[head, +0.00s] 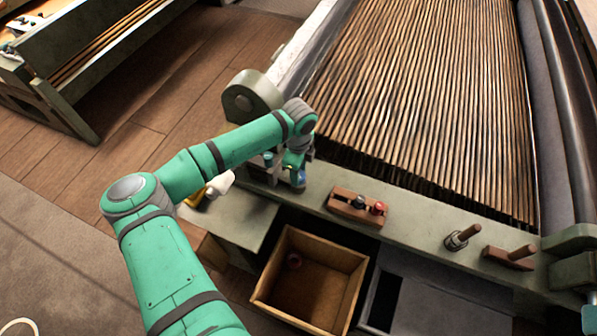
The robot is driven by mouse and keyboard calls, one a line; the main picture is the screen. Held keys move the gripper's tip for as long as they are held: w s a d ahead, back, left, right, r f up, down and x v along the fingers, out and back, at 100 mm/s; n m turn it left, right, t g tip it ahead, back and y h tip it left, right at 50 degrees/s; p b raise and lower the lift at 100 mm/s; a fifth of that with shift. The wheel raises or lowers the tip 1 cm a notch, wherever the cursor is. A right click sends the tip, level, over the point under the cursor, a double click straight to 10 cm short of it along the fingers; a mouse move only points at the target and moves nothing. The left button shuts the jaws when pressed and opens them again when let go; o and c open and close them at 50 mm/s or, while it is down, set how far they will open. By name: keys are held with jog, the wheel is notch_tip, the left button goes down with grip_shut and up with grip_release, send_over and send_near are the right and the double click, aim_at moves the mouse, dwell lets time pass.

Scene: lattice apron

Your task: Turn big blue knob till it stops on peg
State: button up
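My gripper (297,183) points down at the left end of the green apron rail, at the end of my green arm. A small patch of blue (301,177) shows at its fingertips; it may be the big blue knob, but the gripper and wrist hide most of it. I cannot tell whether the fingers are closed on it or only around it. A small blue-grey piece (268,158) stands just left of the gripper. No stop peg can be made out beside the blue patch.
A wooden block (345,205) with a dark knob and a red knob sits right of the gripper. An open wooden box (310,290) and a grey tray (430,300) lie below the rail. Slatted lattice (420,90) fills the area behind.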

jog(key=shift+s, duration=0.1)
jog(key=o, duration=1)
jog(key=shift+o, duration=0.2)
jog(key=shift+r, duration=0.1)
notch_tip(320, 180, up, 11)
jog(key=shift+f, duration=0.2)
